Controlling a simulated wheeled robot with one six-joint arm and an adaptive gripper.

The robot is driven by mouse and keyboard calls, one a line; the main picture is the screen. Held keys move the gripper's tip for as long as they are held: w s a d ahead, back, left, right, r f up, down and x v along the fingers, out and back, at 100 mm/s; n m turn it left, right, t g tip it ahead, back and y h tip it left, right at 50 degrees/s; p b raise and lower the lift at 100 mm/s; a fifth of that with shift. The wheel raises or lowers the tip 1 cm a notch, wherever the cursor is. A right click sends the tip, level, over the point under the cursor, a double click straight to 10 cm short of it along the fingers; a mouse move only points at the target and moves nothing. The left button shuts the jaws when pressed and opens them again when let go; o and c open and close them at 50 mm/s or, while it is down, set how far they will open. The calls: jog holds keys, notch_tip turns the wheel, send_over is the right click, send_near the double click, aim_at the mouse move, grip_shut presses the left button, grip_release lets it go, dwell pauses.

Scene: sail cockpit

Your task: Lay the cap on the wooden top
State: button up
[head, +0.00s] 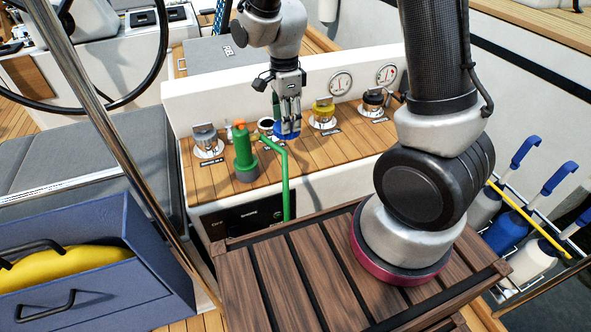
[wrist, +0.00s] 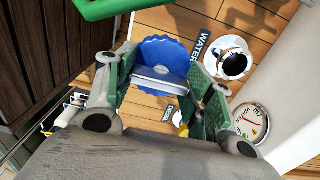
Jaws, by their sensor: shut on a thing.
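The cap is a blue disc with a scalloped rim and a pale raised bar. It shows in the head view (head: 287,132) and the wrist view (wrist: 163,58). My gripper (head: 288,122) is shut on the bar, with green finger pads on either side in the wrist view (wrist: 165,88). The cap hangs over the planked wooden top (head: 325,148), which also shows in the wrist view (wrist: 185,20). I cannot tell whether the cap touches the wood. An uncapped filler with a dark opening (wrist: 232,64), labelled WATER, is beside it; my gripper partly hides this area in the head view.
A green hand pump (head: 244,155) with a bent pipe (head: 284,175) stands just left of my gripper. A yellow-capped filler (head: 323,112) and a dark-capped one (head: 373,100) are to the right. A grey-capped filler (head: 205,138) is far left. Gauges (head: 341,83) line the wall behind.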

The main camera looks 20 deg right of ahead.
notch_tip(320, 180, down, 10)
jog(key=shift+r, duration=0.1)
dwell(0.4)
jog(key=o, duration=1.1)
jog(key=shift+f, duration=0.2)
jog(key=shift+r, duration=0.1)
